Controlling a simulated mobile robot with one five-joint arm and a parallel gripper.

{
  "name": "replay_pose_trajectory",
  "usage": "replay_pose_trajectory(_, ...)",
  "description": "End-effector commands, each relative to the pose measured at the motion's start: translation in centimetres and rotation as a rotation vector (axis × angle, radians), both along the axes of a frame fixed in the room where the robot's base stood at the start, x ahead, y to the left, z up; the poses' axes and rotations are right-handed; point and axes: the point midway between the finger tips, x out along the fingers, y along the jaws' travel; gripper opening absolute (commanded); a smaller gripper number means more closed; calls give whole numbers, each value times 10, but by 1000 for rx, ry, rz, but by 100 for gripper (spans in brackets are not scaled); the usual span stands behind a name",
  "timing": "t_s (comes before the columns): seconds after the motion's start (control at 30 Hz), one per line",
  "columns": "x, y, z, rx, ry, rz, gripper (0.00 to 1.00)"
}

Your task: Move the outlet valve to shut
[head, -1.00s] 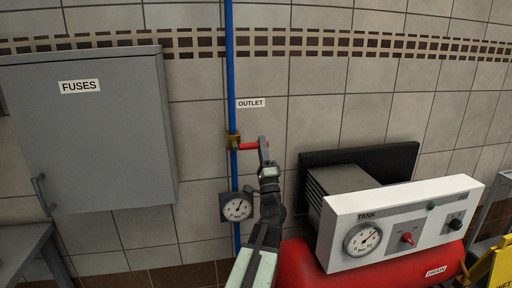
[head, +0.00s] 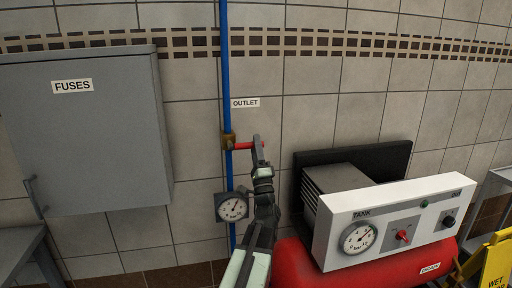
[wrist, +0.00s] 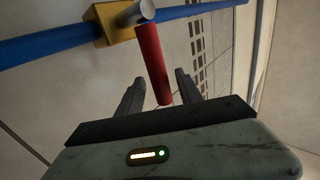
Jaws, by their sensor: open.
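The outlet valve is a brass body (head: 229,140) on the vertical blue pipe (head: 227,60), below the OUTLET label (head: 245,103). Its red lever (head: 243,146) points right, crosswise to the pipe. In the wrist view the red lever (wrist: 152,60) runs from a grey stub at the brass body (wrist: 112,24) down between my fingers. My gripper (head: 259,146) is at the lever's free end. In the wrist view my gripper (wrist: 159,80) is open, one finger on each side of the lever's end, with gaps visible. The lever's far end in the head view is partly hidden by my gripper.
A pressure gauge (head: 232,207) sits on the pipe below the valve. A grey FUSES cabinet (head: 90,140) is on the wall at left. A red compressor tank (head: 385,266) with a white TANK panel (head: 335,236) stands at right. A yellow sign (head: 497,262) is far right.

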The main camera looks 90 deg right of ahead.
Motion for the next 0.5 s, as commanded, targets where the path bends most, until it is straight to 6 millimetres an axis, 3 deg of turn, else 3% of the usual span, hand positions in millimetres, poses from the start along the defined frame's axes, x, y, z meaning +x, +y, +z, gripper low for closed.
replay_pose_trajectory(0.33,-10,42,-48,0,0,-1,43)
replay_pose_trajectory(0.5,-12,53,-57,0,1,1,43)
